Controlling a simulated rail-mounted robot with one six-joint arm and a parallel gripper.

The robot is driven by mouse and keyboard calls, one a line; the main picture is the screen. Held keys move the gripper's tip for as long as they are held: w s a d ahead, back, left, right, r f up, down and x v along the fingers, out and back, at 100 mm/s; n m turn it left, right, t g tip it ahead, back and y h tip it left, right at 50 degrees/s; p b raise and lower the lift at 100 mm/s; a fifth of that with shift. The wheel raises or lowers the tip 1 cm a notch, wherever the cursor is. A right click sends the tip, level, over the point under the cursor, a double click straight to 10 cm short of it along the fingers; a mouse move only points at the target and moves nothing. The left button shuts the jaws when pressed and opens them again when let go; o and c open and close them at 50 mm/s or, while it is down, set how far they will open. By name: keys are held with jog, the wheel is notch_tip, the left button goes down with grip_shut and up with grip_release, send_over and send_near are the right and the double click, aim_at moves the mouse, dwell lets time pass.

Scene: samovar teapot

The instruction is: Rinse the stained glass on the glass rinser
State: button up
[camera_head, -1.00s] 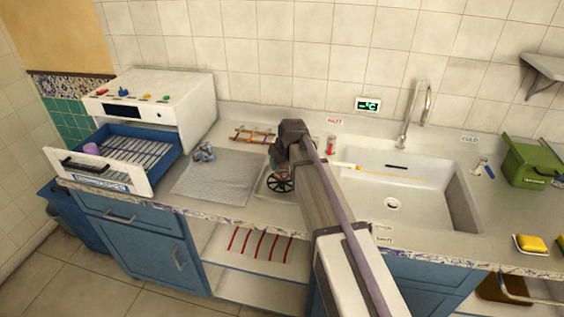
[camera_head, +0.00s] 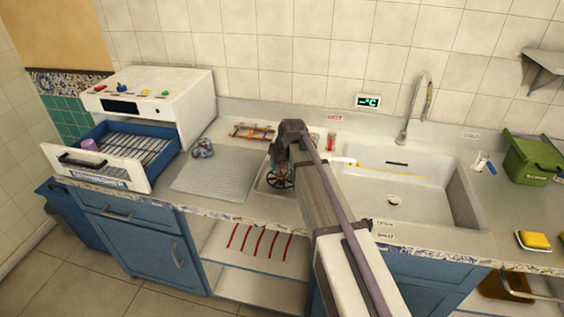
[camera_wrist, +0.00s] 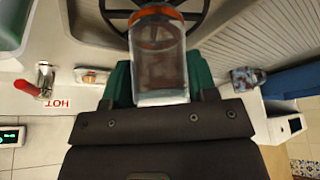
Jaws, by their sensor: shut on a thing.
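My gripper (camera_wrist: 158,85) is shut on a clear glass (camera_wrist: 158,62), between green finger pads in the wrist view. The glass has a brownish stained wall and an orange band at its far end. The black spoked rinser (camera_wrist: 200,12) lies behind that far end; I cannot tell whether they touch. In the head view my gripper is just above the rinser (camera_head: 280,178), in its small basin left of the sink. The glass cannot be made out there, as my arm hides it.
The sink (camera_head: 435,205) and tap (camera_head: 415,110) are to the right. A patterned blue cup (camera_head: 203,148) stands by the ribbed drain mat (camera_head: 212,180) on the left. A white machine (camera_head: 160,95) has its blue drawer (camera_head: 125,145) open, with a purple cup (camera_head: 89,144) inside.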

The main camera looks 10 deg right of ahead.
jog(key=shift+f+b, duration=0.95)
dwell(0.3)
jog(key=shift+r+p, duration=0.35)
dwell(2.6)
dwell(0.6)
jog(key=o, duration=0.4)
jog(key=c, duration=0.3)
jog(key=shift+r+p, duration=1.5)
jog(key=shift+r+p, duration=2.25)
